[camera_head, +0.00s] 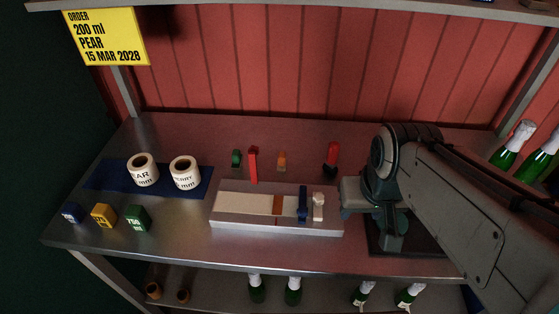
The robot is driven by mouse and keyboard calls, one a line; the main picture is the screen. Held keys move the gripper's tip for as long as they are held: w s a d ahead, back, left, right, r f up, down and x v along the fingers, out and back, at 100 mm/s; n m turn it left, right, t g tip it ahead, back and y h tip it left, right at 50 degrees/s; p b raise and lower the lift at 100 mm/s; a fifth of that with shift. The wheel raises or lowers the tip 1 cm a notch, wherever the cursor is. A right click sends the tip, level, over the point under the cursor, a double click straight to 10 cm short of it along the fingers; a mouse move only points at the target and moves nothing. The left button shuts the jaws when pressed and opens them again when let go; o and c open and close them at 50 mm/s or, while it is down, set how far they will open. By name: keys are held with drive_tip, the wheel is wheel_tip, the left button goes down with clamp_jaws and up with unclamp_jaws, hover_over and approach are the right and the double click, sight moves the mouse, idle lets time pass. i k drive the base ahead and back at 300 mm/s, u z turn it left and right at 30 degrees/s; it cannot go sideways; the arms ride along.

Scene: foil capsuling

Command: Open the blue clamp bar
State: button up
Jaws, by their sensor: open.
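The blue clamp bar (303,204) is a small dark blue upright piece near the right end of a pale grey block (277,231) on the metal bench. A brown strip (278,204) is to its left and a white piece (319,206) stands close on its right. My gripper (347,208) is just right of the block, to the right of the blue bar and apart from it. It is open, and I see nothing between its fingers. Its fingertips are small and partly hard to make out. Whether the bar is latched is too small to tell.
Behind the block stand small green (236,158), red (253,165), orange (282,161) and black-and-red (331,159) pieces. Two label rolls (143,169) sit on a blue mat (108,178) at left, with coloured cubes (104,215) in front. Bottles (509,147) stand at far right.

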sight(302, 212)
drive_tip(key=k, duration=1.25)
drive_tip(key=z, duration=0.65)
drive_tip(key=i, duration=1.3)
drive_tip(key=u, duration=0.65)
